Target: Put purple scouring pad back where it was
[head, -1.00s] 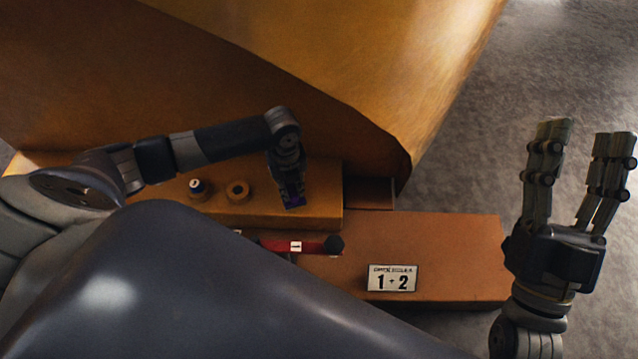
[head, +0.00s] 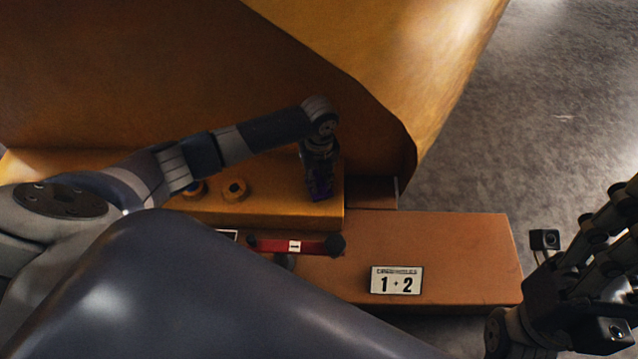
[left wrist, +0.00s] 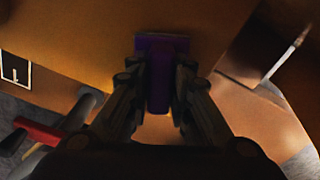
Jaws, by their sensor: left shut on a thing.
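The purple scouring pad (left wrist: 160,88) is between the fingers of my left gripper (left wrist: 158,100) in the left wrist view, its far end showing beyond the fingertips. In the head view the pad (head: 320,186) shows as a dark purple patch at the end of my left gripper (head: 319,180), over the right end of the raised orange ledge (head: 270,207). I cannot tell whether the pad touches the ledge. My right gripper (head: 600,270) is at the right edge, partly cut off, with its fingers pointing up and to the right, away from the pad.
Two round orange pieces (head: 234,188) sit on the ledge left of my gripper. A red bar with dark ends (head: 270,245) lies in front of the ledge. A large orange casting wall (head: 200,70) rises behind.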

